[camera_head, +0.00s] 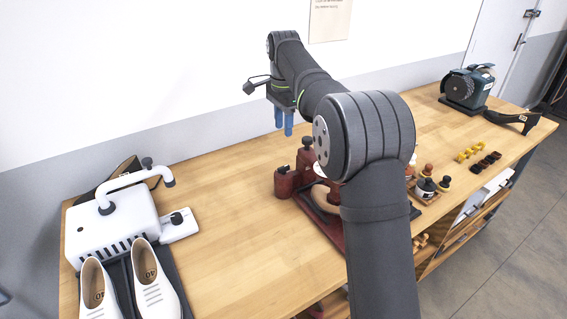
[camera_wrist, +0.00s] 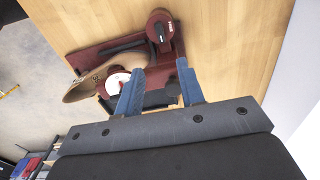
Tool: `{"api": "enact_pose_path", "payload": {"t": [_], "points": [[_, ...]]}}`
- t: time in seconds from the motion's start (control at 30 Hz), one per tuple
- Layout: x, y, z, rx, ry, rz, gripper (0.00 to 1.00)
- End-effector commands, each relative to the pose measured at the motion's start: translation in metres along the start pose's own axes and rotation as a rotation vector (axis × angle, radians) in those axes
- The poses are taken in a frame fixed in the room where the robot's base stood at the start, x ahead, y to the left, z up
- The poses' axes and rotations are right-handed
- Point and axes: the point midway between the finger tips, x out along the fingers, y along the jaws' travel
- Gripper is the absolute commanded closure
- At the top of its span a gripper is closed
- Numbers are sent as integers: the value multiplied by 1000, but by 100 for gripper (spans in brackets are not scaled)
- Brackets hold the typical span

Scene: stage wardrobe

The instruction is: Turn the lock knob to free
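A dark red shoe-holding stand (camera_head: 304,179) is on the bench, partly hidden behind my arm in the head view. The stand (camera_wrist: 98,56) also shows in the wrist view, with a tan shoe (camera_wrist: 90,80) on it. A black knob (camera_wrist: 158,31) with a pale mark sits on a round red post at its far end; it looks like the lock knob, but its label is too small to read. My gripper (camera_head: 284,128) is above the bench, behind the stand. In the wrist view my gripper (camera_wrist: 161,68) has its blue fingers apart, with nothing held, short of the knob.
A white machine (camera_head: 112,226) with a curved arm and a pair of cream shoes (camera_head: 147,278) are at the left. Small bottles (camera_head: 426,186) stand right of my arm. A green grinder (camera_head: 467,88) is at the far right. The bench's left middle is clear.

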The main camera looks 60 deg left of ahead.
Motion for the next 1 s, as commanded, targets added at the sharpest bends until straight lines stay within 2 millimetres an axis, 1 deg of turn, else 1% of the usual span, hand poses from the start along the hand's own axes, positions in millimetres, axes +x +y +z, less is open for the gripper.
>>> {"api": "enact_pose_path", "payload": {"t": [0.03,0.1,0.4,0.6,0.7,0.8,1.0], "points": [[12,0,0,-1,-1,4,65],[28,1,0,-1,-1,4,65],[93,0,0,-2,0,3,65],[125,0,0,-3,0,2,65],[133,0,0,-3,1,0,65],[138,0,0,-3,1,0,65],[139,0,0,-3,1,-1,65]]}}
